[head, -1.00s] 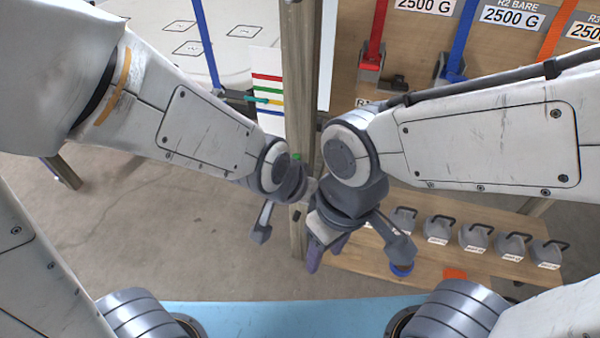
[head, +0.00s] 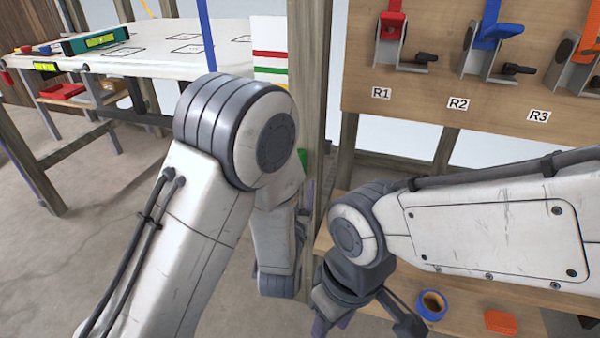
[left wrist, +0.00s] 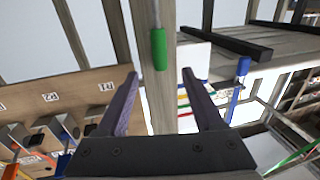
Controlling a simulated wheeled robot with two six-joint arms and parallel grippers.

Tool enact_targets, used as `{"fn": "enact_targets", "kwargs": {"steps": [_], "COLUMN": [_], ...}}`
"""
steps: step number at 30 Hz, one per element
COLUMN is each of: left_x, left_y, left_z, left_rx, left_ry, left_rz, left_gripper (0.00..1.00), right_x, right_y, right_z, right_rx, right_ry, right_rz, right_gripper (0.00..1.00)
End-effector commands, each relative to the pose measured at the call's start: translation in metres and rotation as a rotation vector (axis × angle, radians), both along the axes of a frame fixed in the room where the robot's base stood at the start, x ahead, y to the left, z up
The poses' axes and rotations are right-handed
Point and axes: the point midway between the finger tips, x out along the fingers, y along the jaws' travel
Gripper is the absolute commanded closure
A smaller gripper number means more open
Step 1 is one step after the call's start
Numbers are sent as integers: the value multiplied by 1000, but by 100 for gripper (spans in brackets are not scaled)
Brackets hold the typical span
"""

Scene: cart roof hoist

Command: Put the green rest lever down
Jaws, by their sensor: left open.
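The green rest lever (left wrist: 159,49) shows in the left wrist view as a green grip on a thin metal rod, in front of the wooden post (left wrist: 158,105). That view looks upside down, so the grip seems to be the rod's upper end. My left gripper (left wrist: 160,74) is open, with one purple finger on each side of the post in the picture. The grip appears just beyond the fingertips, between their lines, and nothing is held. In the head view a bit of green (head: 302,160) shows behind my left arm. My right gripper (head: 325,325) is low at the picture's bottom, its jaws mostly hidden.
A wooden board (head: 400,120) with labelled brackets stands at the right. A white table (head: 150,62) stands at the back left. A striped card (head: 270,60) is beside the post. A blue ring (head: 431,305) and an orange block (head: 500,322) lie on the low shelf.

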Motion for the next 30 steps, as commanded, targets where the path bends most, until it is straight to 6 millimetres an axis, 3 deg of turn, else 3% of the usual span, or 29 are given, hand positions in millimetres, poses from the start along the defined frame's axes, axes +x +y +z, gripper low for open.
{"fn": "enact_targets", "kwargs": {"steps": [13, 18, 26, 27, 30], "left_x": [77, 89, 91, 91, 91], "left_y": [-9, -10, -11, -11, -11], "left_z": [1, 1, 1, 1, 1], "left_rx": [-2, -1, 0, 0, -1], "left_ry": [0, 2, 2, 2, 2], "left_rz": [0, -2, -2, -2, -2], "left_gripper": [31, 31, 31, 35, 73], "right_x": [0, 0, 0, 0, 0], "right_y": [0, 0, 0, 0, 0], "right_z": [1, 0, 0, 0, 0], "right_rx": [0, 0, 0, 0, 0], "right_ry": [0, 0, 0, 0, 0], "right_rz": [0, 0, 0, 0, 0], "right_gripper": [50, 50, 50, 50, 50]}}
